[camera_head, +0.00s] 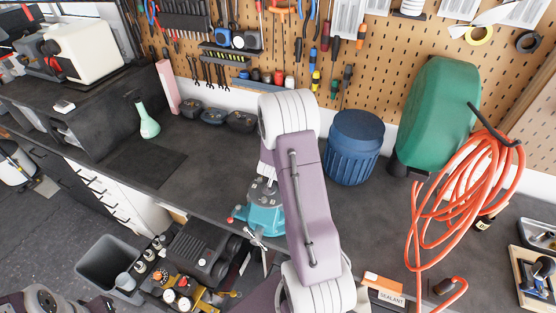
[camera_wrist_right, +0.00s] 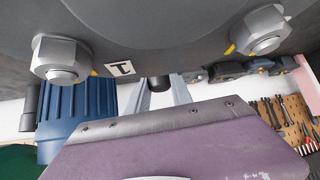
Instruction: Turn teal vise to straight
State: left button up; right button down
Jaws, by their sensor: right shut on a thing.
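The teal vise (camera_head: 264,222) sits near the front edge of the dark workbench in the head view, partly covered by my right arm. Grey metal parts show on its top, and a silver handle (camera_head: 256,239) and a small red knob (camera_head: 230,219) at its front. My right gripper is at the vise, mostly hidden behind my arm in the head view. In the right wrist view two pale fingers of my right gripper (camera_wrist_right: 162,92) show past a purple panel. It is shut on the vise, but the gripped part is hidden. My left gripper is out of view.
A ribbed blue bin (camera_head: 354,148) stands behind and right of my arm, with a green case (camera_head: 436,115) and coiled orange hose (camera_head: 465,190) further right. A green bottle (camera_head: 147,122) stands left. The bench (camera_head: 205,160) left of the vise is clear.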

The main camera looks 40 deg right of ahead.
jog(key=shift+s+d+r+m+p, duration=0.1)
jog(key=shift+s+d+m+p, duration=0.15)
jog(key=shift+m+p, duration=0.1)
jog(key=shift+s+g, duration=0.1)
jog(key=shift+g, duration=0.3)
jog(key=c, duration=1.3)
grip_release()
jog(key=shift+o, duration=0.8)
jog(key=shift+d, duration=0.1)
jog(key=v, duration=0.9)
jog(key=shift+s+p, duration=0.15)
jog(key=shift+p, duration=0.25)
jog(key=shift+f, duration=0.25)
